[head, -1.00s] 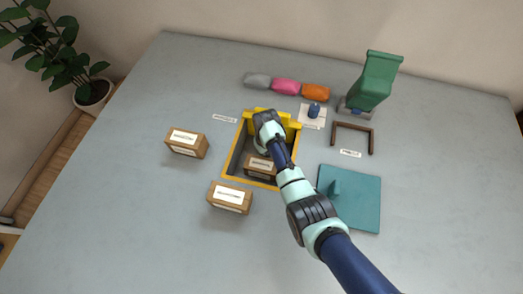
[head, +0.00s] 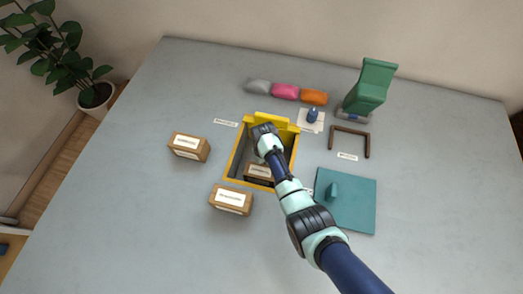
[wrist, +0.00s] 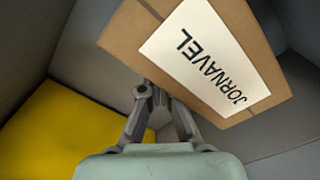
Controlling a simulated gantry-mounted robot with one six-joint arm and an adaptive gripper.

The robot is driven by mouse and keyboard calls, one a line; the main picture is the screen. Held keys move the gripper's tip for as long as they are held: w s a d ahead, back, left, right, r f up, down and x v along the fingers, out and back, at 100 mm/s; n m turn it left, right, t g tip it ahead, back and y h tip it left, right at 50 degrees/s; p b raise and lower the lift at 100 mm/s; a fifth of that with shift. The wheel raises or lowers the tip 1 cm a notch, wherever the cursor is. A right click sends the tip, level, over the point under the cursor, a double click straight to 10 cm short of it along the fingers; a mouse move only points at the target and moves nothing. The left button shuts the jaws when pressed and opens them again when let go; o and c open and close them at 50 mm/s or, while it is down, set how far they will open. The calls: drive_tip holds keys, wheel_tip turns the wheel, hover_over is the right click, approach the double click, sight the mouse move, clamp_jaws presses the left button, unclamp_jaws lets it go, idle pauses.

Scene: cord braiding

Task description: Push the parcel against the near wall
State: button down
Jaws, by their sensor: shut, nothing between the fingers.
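A cardboard parcel (head: 259,171) with a white label sits inside the yellow-rimmed box (head: 234,164), at its near end. In the wrist view the parcel (wrist: 200,55) is large and its label reads JORNAVEL. My gripper (wrist: 152,95) is shut and empty, its fingertips at the parcel's side; whether they touch it I cannot tell. In the head view my gripper reaches down into the box behind the parcel, its fingertips hidden. Whether the parcel touches the near wall is not clear.
Two more labelled parcels stand outside the box, one to its left (head: 189,147) and one in front (head: 231,199). A teal board with a handle (head: 346,203) lies at right. A brown frame (head: 350,131) and a green object (head: 370,88) stand behind it.

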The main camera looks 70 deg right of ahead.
sight(261, 167)
drive_tip(key=shift+s+a+r+p, duration=0.1)
drive_tip(key=shift+s+a+p, duration=0.05)
drive_tip(key=shift+a+p, duration=0.9)
drive_tip(key=shift+s+a+p, duration=0.15)
drive_tip(key=shift+a+p, duration=0.75)
drive_tip(key=shift+a, duration=0.15)
drive_tip(key=shift+d, duration=0.15)
drive_tip(key=shift+w+d+b, duration=0.1)
drive_tip(key=shift+d+b, duration=0.15)
drive_tip(key=shift+b, duration=0.1)
wheel_tip(261, 167, up, 7)
drive_tip(key=p, duration=0.7)
drive_tip(key=shift+p, duration=0.3)
